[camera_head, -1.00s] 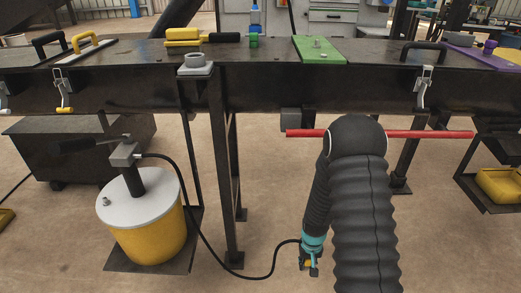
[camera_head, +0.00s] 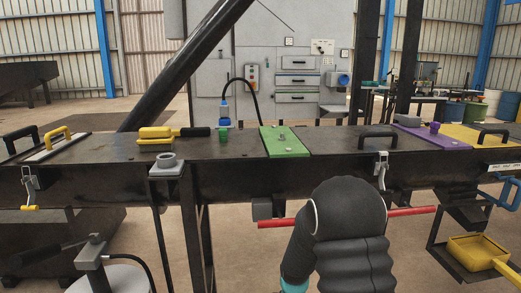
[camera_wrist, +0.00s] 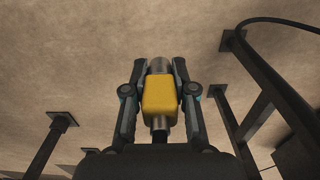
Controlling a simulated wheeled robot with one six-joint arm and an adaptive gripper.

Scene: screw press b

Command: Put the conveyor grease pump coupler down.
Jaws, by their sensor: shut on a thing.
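In the wrist view my gripper (camera_wrist: 160,68) is shut on the conveyor grease pump coupler (camera_wrist: 160,97), a yellow block with grey metal ends, with one finger along each side. Bare floor shows behind it. In the head view the gripper and coupler are below the picture; only my dark arm shows. The grease pump's handle and head (camera_head: 90,255) show at lower left, its body mostly cut off. Its black hose (camera_head: 137,263) leaves the lower edge. A grey cup-shaped holder (camera_head: 167,167) sits on a bracket at the conveyor's front edge.
The dark conveyor frame (camera_head: 225,178) crosses the head view, with a green plate (camera_head: 285,142) and a purple plate (camera_head: 430,133) on top. A red bar (camera_head: 412,211) runs behind my arm. Dark frame legs (camera_wrist: 263,80) stand at right in the wrist view.

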